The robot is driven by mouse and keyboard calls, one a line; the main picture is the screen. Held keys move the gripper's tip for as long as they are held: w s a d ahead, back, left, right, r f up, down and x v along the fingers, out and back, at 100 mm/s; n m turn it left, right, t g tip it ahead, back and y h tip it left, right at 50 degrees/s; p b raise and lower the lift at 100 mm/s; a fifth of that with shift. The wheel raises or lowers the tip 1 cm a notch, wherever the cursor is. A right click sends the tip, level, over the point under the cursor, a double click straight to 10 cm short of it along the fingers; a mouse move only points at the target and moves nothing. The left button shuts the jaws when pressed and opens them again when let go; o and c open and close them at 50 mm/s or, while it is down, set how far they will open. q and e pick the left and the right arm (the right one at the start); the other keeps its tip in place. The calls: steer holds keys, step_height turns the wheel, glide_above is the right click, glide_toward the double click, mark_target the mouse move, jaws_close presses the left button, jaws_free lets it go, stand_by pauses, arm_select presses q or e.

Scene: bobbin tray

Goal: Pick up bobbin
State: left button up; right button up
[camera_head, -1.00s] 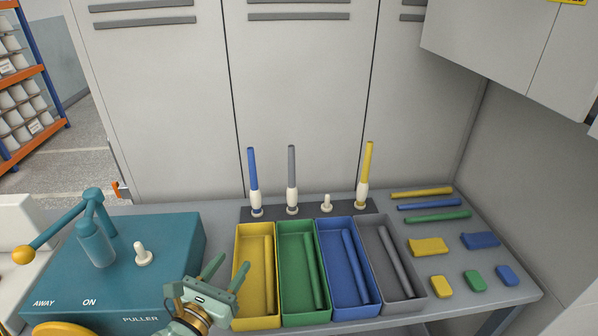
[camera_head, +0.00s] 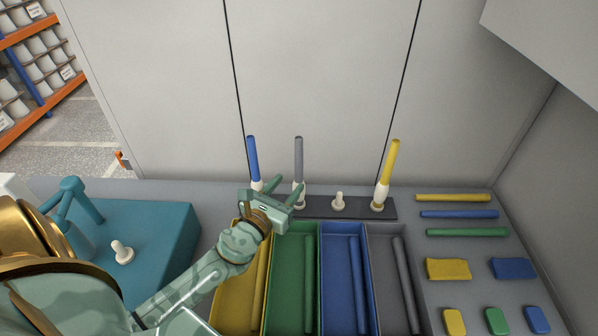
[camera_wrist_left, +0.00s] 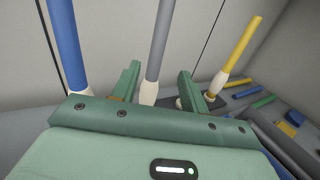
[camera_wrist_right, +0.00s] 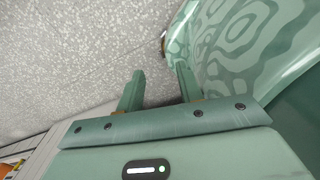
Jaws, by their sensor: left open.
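Three upright bobbins stand on pegs of a dark rack at the back: a blue one (camera_head: 252,157), a grey one (camera_head: 298,156) and a yellow one (camera_head: 390,165). Each has a white base. My left gripper (camera_head: 287,187) is open at the grey bobbin, pointing at its lower part. In the left wrist view the grey bobbin (camera_wrist_left: 157,45) rises between the spread fingers (camera_wrist_left: 158,82), with gaps showing on both sides. The blue bobbin (camera_wrist_left: 67,45) stands left of the fingers. My right gripper (camera_wrist_right: 158,85) is open and empty over speckled floor.
One rack peg (camera_head: 339,201) is empty. Long yellow (camera_head: 229,285), green (camera_head: 284,285), blue (camera_head: 336,285) and grey (camera_head: 384,285) trays lie in front, each holding a rod. A teal machine (camera_head: 165,235) is at left. Coloured rods and blocks lie at right.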

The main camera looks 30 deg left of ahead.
mark_target(297, 171)
arm_select(q)
steer(key=shift+w, duration=1.2)
steer(key=w, duration=0.2)
steer(key=w+a, duration=0.1)
steer(key=w, duration=0.2)
steer(key=shift+w+a, duration=0.1)
steer(key=shift+w, duration=0.05)
jaws_close()
